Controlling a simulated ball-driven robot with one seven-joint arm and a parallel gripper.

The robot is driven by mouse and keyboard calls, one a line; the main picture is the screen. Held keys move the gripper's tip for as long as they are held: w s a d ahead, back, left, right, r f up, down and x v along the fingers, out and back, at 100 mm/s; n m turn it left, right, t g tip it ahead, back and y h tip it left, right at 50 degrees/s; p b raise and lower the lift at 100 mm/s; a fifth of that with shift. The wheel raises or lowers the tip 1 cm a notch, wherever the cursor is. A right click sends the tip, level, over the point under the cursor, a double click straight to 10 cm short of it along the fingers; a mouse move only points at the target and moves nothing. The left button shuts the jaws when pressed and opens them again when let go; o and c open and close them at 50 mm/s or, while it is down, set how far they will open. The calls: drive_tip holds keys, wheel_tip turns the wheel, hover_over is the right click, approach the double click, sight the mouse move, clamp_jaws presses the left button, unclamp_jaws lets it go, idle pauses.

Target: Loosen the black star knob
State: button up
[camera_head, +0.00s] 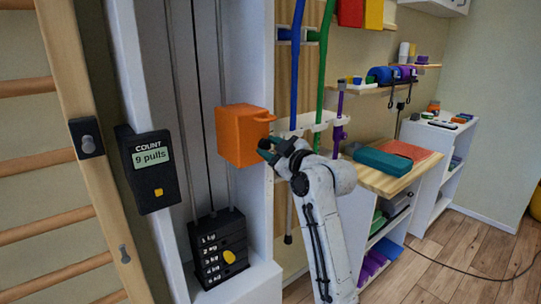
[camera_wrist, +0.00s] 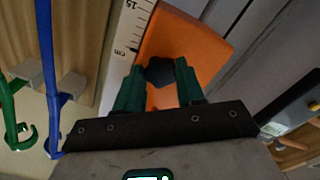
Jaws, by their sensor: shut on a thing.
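The black star knob (camera_wrist: 160,71) shows in the wrist view against the orange block (camera_wrist: 190,42). My gripper (camera_wrist: 160,82) has its two green fingers on either side of the knob, shut on it. In the head view the orange block (camera_head: 238,135) sits on the white upright, and my gripper (camera_head: 266,150) reaches its right side. The knob is hidden behind the fingers there. A ruler scale (camera_wrist: 127,30) runs beside the block in the wrist view.
A counter box (camera_head: 149,168) reading 9 pulls hangs at the left. A weight stack (camera_head: 218,250) stands below the block. Blue (camera_head: 296,65) and green (camera_head: 323,75) bands hang close to the gripper. A wooden-topped shelf (camera_head: 372,179) stands at the right.

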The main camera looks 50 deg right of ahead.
drive_tip(key=n+b, duration=0.1)
drive_tip(key=n, duration=0.2)
drive_tip(key=n+b, duration=0.1)
drive_tip(key=shift+f+n+b, duration=0.25)
drive_tip(key=shift+n+b, duration=0.05)
drive_tip(key=n+b, duration=0.2)
drive_tip(key=n, duration=0.1)
drive_tip(key=shift+d+n, duration=0.1)
drive_tip(key=shift+n, duration=0.2)
drive_tip(key=n+b, duration=0.3)
drive_tip(key=n, duration=0.1)
drive_tip(key=shift+r+n, duration=0.15)
drive_tip(key=shift+n, duration=0.15)
drive_tip(key=shift+r+n+b, duration=0.2)
drive_tip(key=shift+n+b, duration=0.9)
drive_tip(key=shift+n, duration=0.8)
drive_tip(key=shift+r, duration=0.1)
drive_tip(key=o, duration=1)
drive_tip(key=shift+o, duration=0.2)
drive_tip(key=v, duration=1.1)
